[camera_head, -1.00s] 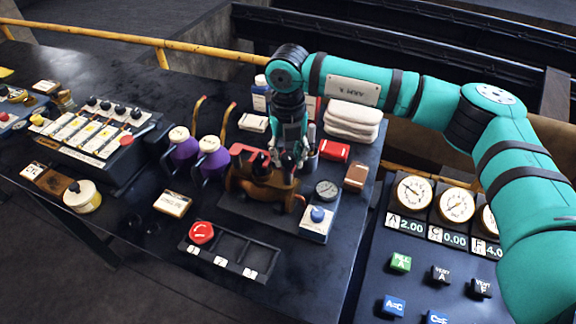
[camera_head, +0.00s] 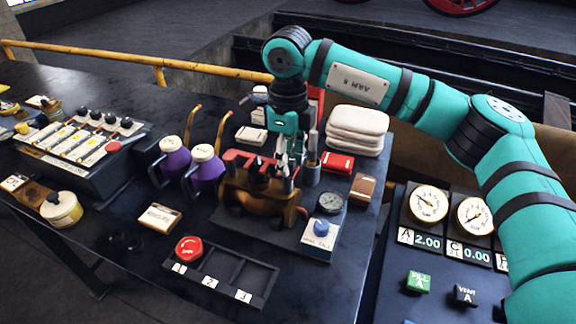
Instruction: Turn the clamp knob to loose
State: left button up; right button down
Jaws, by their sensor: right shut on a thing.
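A brown-bronze valve body (camera_head: 252,202) with a red clamp piece (camera_head: 238,157) and dark upright parts on top stands on a dark plate in the middle of the bench. My right gripper (camera_head: 287,178) points down at the right end of this valve body. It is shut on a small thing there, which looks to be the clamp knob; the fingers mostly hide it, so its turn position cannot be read. My left gripper is not in view.
Close by stand a dial gauge (camera_head: 331,202), a box with a blue knob (camera_head: 320,238), a red box (camera_head: 337,162), folded white towels (camera_head: 357,130) and purple oil cans (camera_head: 206,170). A numbered tray with a red disc (camera_head: 189,249) lies in front.

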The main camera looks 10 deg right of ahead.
jog(key=n+b, duration=0.1)
jog(key=n, duration=0.2)
jog(key=shift+n+b, duration=0.3)
jog(key=shift+n, duration=0.1)
jog(key=n+b, duration=0.1)
jog(key=n, duration=0.3)
jog(key=shift+n, duration=0.3)
jog(key=n, duration=0.4)
jog(key=shift+r+b, duration=0.1)
jog(key=shift+b, duration=0.3)
jog(key=shift+n, duration=2.1)
jog(key=c, duration=1)
grip_release()
notch_tip(320, 180, up, 12)
jog(key=shift+f, duration=0.1)
